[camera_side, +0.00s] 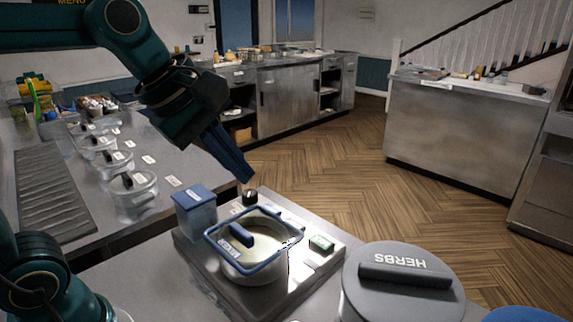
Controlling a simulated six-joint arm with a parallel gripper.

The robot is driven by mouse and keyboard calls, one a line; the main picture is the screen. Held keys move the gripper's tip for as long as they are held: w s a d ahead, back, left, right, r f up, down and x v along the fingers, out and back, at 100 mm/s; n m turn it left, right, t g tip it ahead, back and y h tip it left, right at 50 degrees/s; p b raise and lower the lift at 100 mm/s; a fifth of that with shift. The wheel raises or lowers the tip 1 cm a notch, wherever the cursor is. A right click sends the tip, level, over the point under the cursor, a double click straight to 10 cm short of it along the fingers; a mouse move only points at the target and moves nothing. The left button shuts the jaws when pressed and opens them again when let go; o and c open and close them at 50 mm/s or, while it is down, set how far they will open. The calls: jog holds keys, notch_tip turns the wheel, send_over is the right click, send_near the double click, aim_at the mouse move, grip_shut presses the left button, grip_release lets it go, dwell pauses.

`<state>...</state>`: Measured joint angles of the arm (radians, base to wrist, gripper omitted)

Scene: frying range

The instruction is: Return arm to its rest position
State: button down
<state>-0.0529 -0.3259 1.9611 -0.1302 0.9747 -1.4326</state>
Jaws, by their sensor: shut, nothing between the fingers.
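My gripper (228,155) hangs from the dark green arm at the upper left, pointing down and to the right. Its blue fingers are together with nothing between them. The fingertips are above and behind the fryer unit (325,262), close to a small black knob (250,197) in this view; I cannot tell whether they touch it.
A blue box (195,213) stands left of the pot, and a small green-and-white block (321,243) lies right of it. A large grey HERBS canister (400,290) is at the front right. Several lidded clear jars (133,193) stand on the left counter. Open floor lies behind.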

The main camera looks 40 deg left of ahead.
jog(key=s+a+f+m+y, duration=0.1)
jog(key=s+f+m, duration=0.6)
jog(key=m, duration=1)
jog(key=s, duration=0.2)
jog(key=shift+s+f+m+g, duration=0.2)
jog(key=shift+s+m+g, duration=0.1)
jog(key=shift+s, duration=0.1)
